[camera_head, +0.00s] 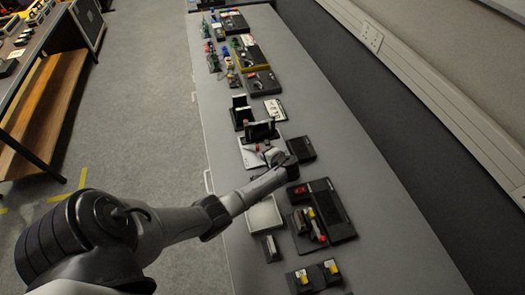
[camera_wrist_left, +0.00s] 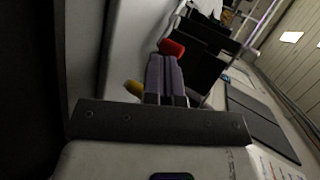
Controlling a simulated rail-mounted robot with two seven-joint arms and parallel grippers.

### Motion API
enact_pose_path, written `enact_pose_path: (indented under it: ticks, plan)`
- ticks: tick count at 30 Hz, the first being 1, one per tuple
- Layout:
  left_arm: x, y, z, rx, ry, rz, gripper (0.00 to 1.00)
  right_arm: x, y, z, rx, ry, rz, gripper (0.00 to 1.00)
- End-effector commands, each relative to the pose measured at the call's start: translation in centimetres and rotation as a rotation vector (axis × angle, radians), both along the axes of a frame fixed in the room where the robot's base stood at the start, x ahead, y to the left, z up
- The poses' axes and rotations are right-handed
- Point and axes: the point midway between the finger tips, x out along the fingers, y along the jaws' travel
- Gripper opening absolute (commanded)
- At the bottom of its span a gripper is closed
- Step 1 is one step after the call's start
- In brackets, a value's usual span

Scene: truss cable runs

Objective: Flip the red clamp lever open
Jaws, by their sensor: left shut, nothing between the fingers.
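The red clamp lever (camera_head: 258,148) shows as a small red spot on the bench, just to the left of my left gripper (camera_head: 276,157). In the left wrist view a red piece (camera_wrist_left: 171,47), which looks like the lever, sits right at the tips of my left gripper (camera_wrist_left: 165,58). The fingers are together with nothing between them. I cannot tell whether they touch the red piece. The clamp body under it is mostly hidden by the gripper. My right gripper is in neither view.
A black upright fixture (camera_head: 262,130) stands just behind the gripper, and a black box (camera_head: 301,149) to its right. A black unit (camera_head: 328,207) and a pale plate (camera_head: 264,214) lie nearer. The bench's right side is clear. A yellow piece (camera_wrist_left: 134,88) shows beside the fingers.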

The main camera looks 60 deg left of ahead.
Motion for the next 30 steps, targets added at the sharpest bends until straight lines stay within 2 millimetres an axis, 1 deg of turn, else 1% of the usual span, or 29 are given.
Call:
enact_pose_path:
  ticks: [1,3,9,13,18,21,30]
  plan:
    - [0.2,-1.3,0.9,-0.002,-0.006,-0.006,0.00,-0.1,0.1,0.4,0.002,0.002,-0.001,0.44]
    - [0.2,-2.6,1.6,-0.003,-0.007,-0.007,0.00,-0.1,0.0,0.6,0.002,0.001,-0.003,0.44]
    - [0.2,-5.8,3.5,-0.003,-0.008,-0.008,0.00,0.1,0.0,1.0,0.001,-0.002,-0.003,0.44]
    - [0.2,-7.4,4.3,-0.004,-0.009,-0.009,0.00,0.1,0.1,1.2,0.005,-0.001,-0.004,0.44]
    - [0.2,-8.5,5.0,-0.003,-0.008,-0.009,0.00,0.1,0.1,1.2,0.003,-0.002,-0.003,0.44]
    - [0.2,-8.8,5.1,-0.003,-0.008,-0.008,0.00,0.1,0.1,1.3,0.002,-0.002,-0.002,0.44]
    - [0.2,-8.9,5.2,-0.003,-0.008,-0.009,0.00,0.1,-0.2,1.2,-0.004,-0.002,0.002,0.44]
